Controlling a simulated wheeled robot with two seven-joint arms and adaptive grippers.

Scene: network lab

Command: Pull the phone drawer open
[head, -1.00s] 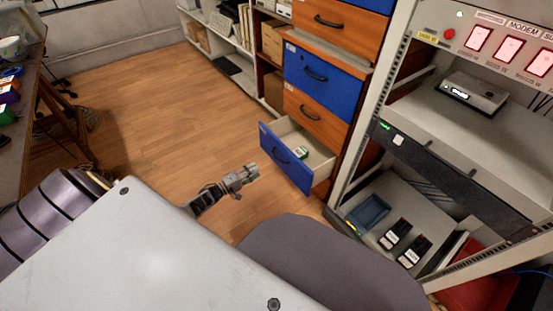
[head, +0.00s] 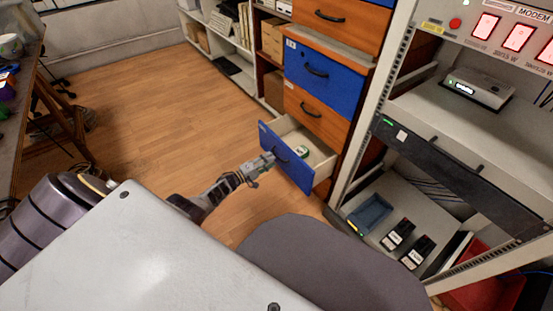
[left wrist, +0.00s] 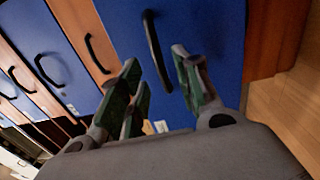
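The open drawer with a blue front (head: 293,174) sticks out at the bottom of the cabinet, and a small green-and-white item (head: 302,150) lies inside. Its dark bar handle (head: 279,152) is partly hidden by my left gripper (head: 270,160), which is at the drawer front. In the left wrist view, the gripper's green-padded fingers (left wrist: 160,88) are spread apart in front of the blue front (left wrist: 215,40). The dark handle (left wrist: 155,45) runs down into the gap between them. I cannot tell whether they touch it. My right gripper is not in view.
Several blue and orange drawers (head: 322,75) are stacked above the open one. An equipment rack (head: 352,150) stands close on the right. A grey rounded surface (head: 330,260) lies in front of the drawer. The wooden floor (head: 150,110) to the left is clear.

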